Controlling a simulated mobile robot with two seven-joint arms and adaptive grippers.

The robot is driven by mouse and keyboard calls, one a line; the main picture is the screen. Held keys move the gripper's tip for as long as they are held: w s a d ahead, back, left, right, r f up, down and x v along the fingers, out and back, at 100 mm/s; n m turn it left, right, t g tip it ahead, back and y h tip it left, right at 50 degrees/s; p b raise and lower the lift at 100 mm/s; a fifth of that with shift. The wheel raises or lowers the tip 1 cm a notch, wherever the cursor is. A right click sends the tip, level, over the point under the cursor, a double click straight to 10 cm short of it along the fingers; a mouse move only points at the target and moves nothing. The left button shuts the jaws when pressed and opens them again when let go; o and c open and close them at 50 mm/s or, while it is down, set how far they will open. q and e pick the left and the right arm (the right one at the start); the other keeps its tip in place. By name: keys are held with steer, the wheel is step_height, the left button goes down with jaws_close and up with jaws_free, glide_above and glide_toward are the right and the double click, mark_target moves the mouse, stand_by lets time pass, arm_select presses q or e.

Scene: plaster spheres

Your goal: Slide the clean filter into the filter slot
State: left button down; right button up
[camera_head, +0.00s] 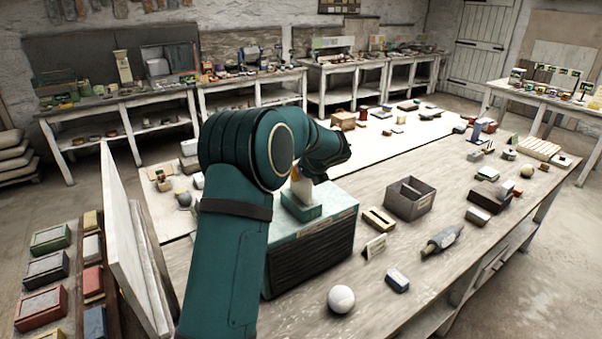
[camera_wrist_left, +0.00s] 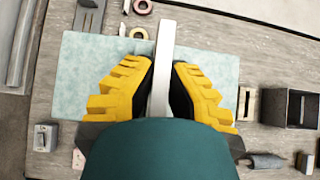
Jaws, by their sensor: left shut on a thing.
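My left gripper (camera_wrist_left: 163,70) has its yellow fingers shut on a thin pale slab, which looks like the clean filter (camera_wrist_left: 164,42). In the head view the filter (camera_head: 302,187) shows as a cream piece below my left wrist, just at a small teal block (camera_head: 301,207) on top of a dark-sided box (camera_head: 318,252) with a pale teal top. I cannot tell whether the filter's lower edge is in a slot or only above it. In the wrist view the pale teal top (camera_wrist_left: 82,75) lies under the fingers. The slot is hidden. My right gripper is out of view.
Right of the box are a slotted wooden block (camera_head: 378,219), an open grey bin (camera_head: 410,198), a small card (camera_head: 375,246) and a dark roller-like tool (camera_head: 443,239). A white sphere (camera_head: 341,299) lies in front. A pale upright panel (camera_head: 128,240) stands at left.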

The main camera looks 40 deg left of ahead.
mark_target(301, 182)
arm_select(q)
steer(key=shift+f+b, duration=0.95)
steer(key=shift+f, duration=0.8)
steer(key=c, duration=1.1)
jaws_free()
steer(key=shift+o, duration=0.2)
steer(key=shift+r, duration=0.2)
steer(key=shift+r+p, duration=1.9)
steer(key=shift+p, duration=0.05)
